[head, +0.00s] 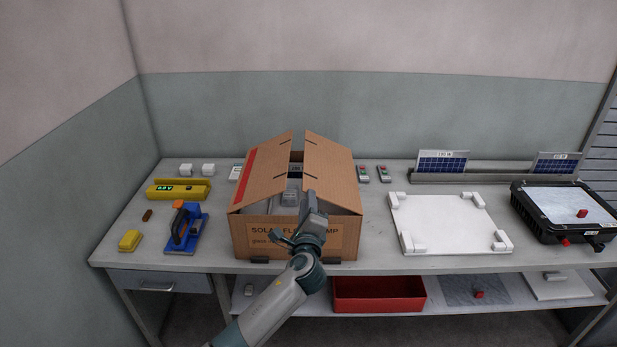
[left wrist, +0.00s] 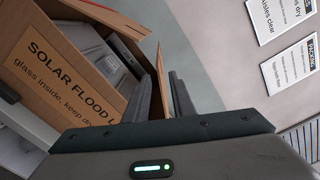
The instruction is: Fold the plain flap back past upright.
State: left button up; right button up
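The open cardboard box (head: 270,238) stands mid-table, printed "SOLAR FLOOD LAMP" on its front, which also shows in the left wrist view (left wrist: 62,82). Its plain flap (head: 330,168) is on the right and slopes up toward the middle. The other flap (head: 266,172), with a red stripe, slopes up on the left, and a gap parts the two. My left gripper (head: 311,205) is at the plain flap's front inner corner. In the left wrist view its fingers are close together with a strip of cardboard (left wrist: 162,75) between them. My right gripper is out of view.
Grey contents (head: 291,196) show inside the box. A blue-and-orange tool (head: 186,228) and yellow items stand left. A white tray with corner blocks (head: 450,224) and a black floodlight housing (head: 565,212) lie right. A red bin (head: 378,294) sits on the shelf below.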

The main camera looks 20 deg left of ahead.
aim_at(308, 179)
pick_arm(q)
jog(key=p+x, duration=0.1)
jog(key=x, duration=1)
jog(key=shift+w+a+p, duration=0.1)
jog(key=shift+w+p, duration=0.2)
jog(key=shift+w, duration=0.1)
grip_shut()
jog(key=shift+f, duration=0.1)
dwell(0.9)
